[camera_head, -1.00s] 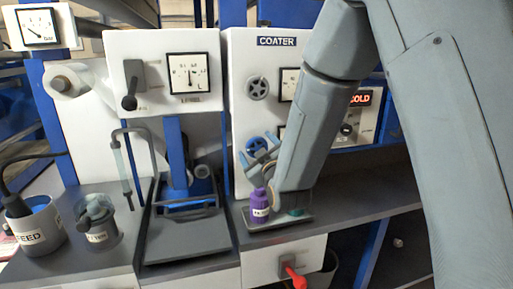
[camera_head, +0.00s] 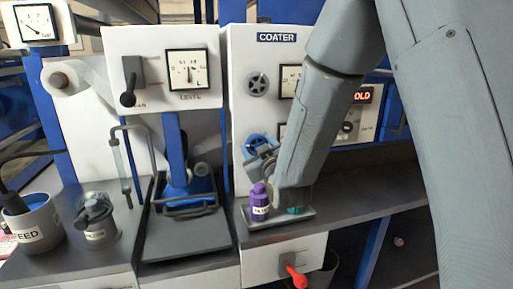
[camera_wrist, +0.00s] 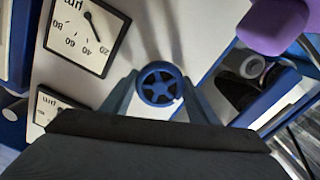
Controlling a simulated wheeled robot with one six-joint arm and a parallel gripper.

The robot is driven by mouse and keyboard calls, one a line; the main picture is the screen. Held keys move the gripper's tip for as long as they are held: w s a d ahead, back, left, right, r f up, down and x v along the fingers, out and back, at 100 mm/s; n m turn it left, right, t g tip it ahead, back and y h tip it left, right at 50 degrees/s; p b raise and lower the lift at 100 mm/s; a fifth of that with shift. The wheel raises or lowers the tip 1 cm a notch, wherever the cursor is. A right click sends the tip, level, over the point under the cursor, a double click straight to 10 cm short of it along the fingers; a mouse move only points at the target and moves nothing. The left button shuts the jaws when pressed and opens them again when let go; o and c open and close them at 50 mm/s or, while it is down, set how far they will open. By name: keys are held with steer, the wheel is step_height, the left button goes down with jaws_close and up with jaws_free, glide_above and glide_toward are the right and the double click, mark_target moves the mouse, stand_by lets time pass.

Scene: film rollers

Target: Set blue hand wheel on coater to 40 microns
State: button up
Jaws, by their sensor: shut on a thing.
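The blue hand wheel (camera_head: 258,140) is on the front of the white coater panel (camera_head: 240,105). In the wrist view the wheel (camera_wrist: 158,86) is spoked and sits between the two fingers. My gripper (camera_wrist: 160,92) is shut on its rim; in the head view the gripper (camera_head: 262,147) partly covers the wheel. A dial marked in µm (camera_wrist: 86,30) appears upside down in the wrist view. Its needle points between 20 and 40, seemingly closer to 20. In the head view my arm covers much of the coater's dials.
A purple bottle (camera_head: 260,203) stands just below my gripper on a small tray (camera_head: 275,222). A grey hand wheel (camera_head: 257,84) is above the blue one. A red-handled valve (camera_head: 296,277) is below the bench. A blue-framed stand (camera_head: 180,160) is left.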

steer(key=m+b, duration=0.2)
steer(key=m, duration=0.3)
steer(key=shift+m, duration=0.3)
steer(key=shift+m+b, duration=1.05)
steer(key=shift+m, duration=1.05)
steer(key=o, duration=1)
steer(key=shift+o, duration=0.2)
steer(key=b+v, duration=0.1)
steer(key=v, duration=0.6)
steer(key=shift+s+d, duration=0.15)
steer(key=shift+s, duration=0.25)
